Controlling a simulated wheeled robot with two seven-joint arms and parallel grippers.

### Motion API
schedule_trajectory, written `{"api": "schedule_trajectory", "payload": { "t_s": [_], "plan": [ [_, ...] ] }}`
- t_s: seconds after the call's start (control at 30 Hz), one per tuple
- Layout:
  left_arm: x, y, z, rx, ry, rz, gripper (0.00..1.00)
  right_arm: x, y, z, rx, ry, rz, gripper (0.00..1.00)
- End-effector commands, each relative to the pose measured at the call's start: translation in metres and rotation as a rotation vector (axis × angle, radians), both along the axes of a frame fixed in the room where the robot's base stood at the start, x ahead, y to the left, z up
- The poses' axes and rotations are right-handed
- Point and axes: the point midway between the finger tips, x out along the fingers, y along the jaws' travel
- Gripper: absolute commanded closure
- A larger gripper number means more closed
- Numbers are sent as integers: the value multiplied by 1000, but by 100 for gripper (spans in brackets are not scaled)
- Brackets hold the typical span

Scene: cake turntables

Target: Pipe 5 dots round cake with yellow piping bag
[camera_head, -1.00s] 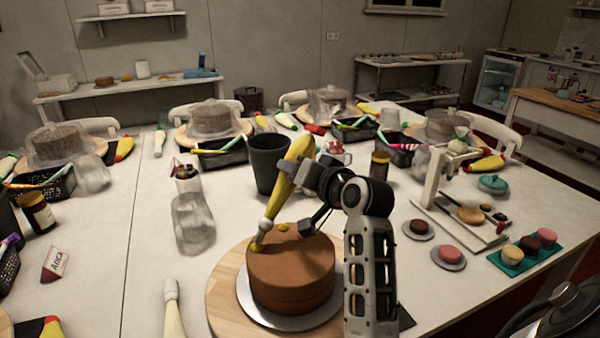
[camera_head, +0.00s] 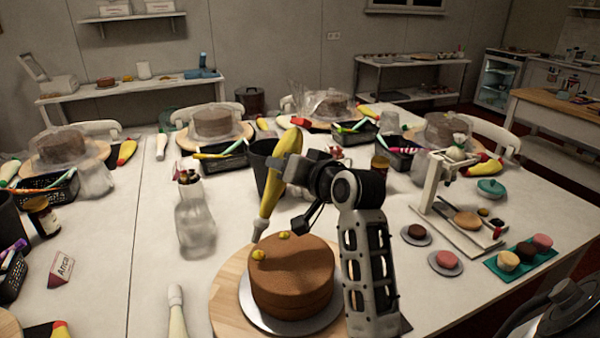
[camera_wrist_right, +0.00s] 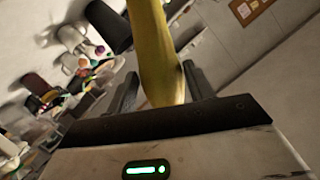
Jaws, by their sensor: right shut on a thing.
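A round brown cake (camera_head: 291,281) sits on a silver board (camera_head: 252,312) over a wooden turntable (camera_head: 222,300). Two yellow dots show on its top: one at the left edge (camera_head: 258,255) and one at the back (camera_head: 284,234). My right gripper (camera_head: 293,170) is shut on the yellow piping bag (camera_head: 272,200), which is tilted with its nozzle down. The nozzle tip is just above and behind the cake's left edge, seemingly apart from it. The bag also shows between the fingers in the right wrist view (camera_wrist_right: 158,60). My left gripper is not in view.
A dark cup (camera_head: 262,165) stands behind the bag. A clear glass jar (camera_head: 195,222) stands to the left. Another piping bag (camera_head: 176,310) lies at the front left. A white stand (camera_head: 440,195) and small cakes on plates are on the right.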

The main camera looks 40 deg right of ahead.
Motion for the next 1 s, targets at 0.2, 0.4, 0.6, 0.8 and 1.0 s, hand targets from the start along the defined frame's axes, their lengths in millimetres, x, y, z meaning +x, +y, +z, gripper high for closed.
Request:
{"api": "schedule_trajectory", "payload": {
  "t_s": [0.2, 0.4, 0.6, 0.8, 1.0],
  "plan": [
    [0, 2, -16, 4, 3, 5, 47, -4, 77, 24, -403, 54, 167, 56],
    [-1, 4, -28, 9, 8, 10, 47, -32, 142, 12, -844, 66, 297, 56],
    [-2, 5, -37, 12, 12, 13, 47, -63, 178, -9, -1112, 34, 366, 56],
    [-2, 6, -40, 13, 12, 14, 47, -78, 189, -21, -1200, 16, 389, 56],
    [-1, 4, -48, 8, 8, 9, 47, -79, 190, -34, -1206, 14, 389, 56]
  ]
}}
